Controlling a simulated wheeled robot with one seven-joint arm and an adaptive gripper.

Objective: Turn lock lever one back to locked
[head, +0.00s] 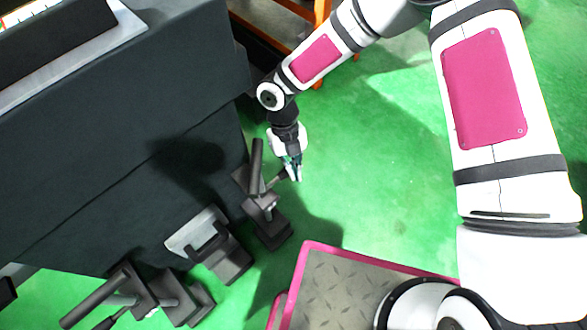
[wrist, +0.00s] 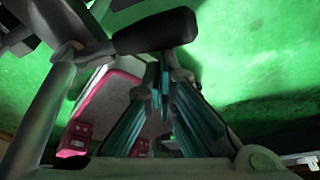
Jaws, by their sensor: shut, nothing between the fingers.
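A dark lever assembly (head: 265,208) stands on the floor beside the machine's dark side in the head view. It has a long dark handle (head: 257,165) pointing up in the picture and a short grey rod toward my gripper. My gripper (head: 293,172) is just right of it, fingers pointing down in the picture. In the wrist view my gripper (wrist: 162,75) has its teal-padded fingers together at the tips, with nothing between them. A dark lever grip (wrist: 155,32) lies just past the fingertips; contact is unclear. Which lever is number one cannot be told.
A second lever assembly (head: 125,290) is at lower left, with a dark block with a grey plate (head: 215,245) between the two. The dark machine body (head: 110,150) fills the left. Open green floor (head: 390,170) lies to the right.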

